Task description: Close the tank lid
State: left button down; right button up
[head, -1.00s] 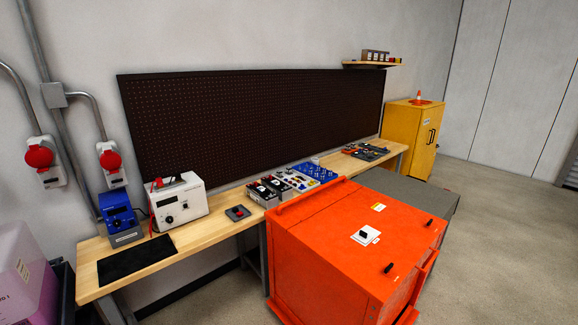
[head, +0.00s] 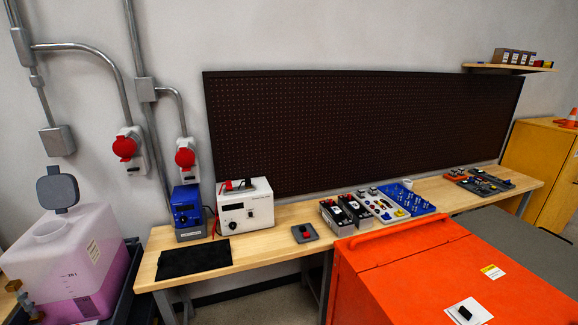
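The tank (head: 70,268) is a translucent white container with pink liquid in its lower part, at the lower left of the head view. Its dark grey lid (head: 58,190) stands raised and upright above the back of the tank's top, so the tank is open. The round opening (head: 48,229) shows on the tank top, in front of the lid. A brass valve (head: 24,299) is at the tank's left front. Neither of my grippers is in view.
The tank stands in a dark tray (head: 134,285) left of a wooden workbench (head: 275,222). The bench holds a blue device (head: 187,212), a white power supply (head: 245,206) and a black mat (head: 194,258). A large orange cabinet (head: 440,275) fills the lower right.

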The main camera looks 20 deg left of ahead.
aim_at(57, 191)
jog(key=i+u, duration=0.75)
jog(key=u, duration=0.15)
jog(key=i+l+u, duration=0.1)
jog(key=i+u, duration=0.25)
jog(key=i+l+u, duration=0.15)
jog(key=i+u, duration=0.2)
jog(key=i+l+u, duration=0.3)
jog(key=k+j, duration=0.05)
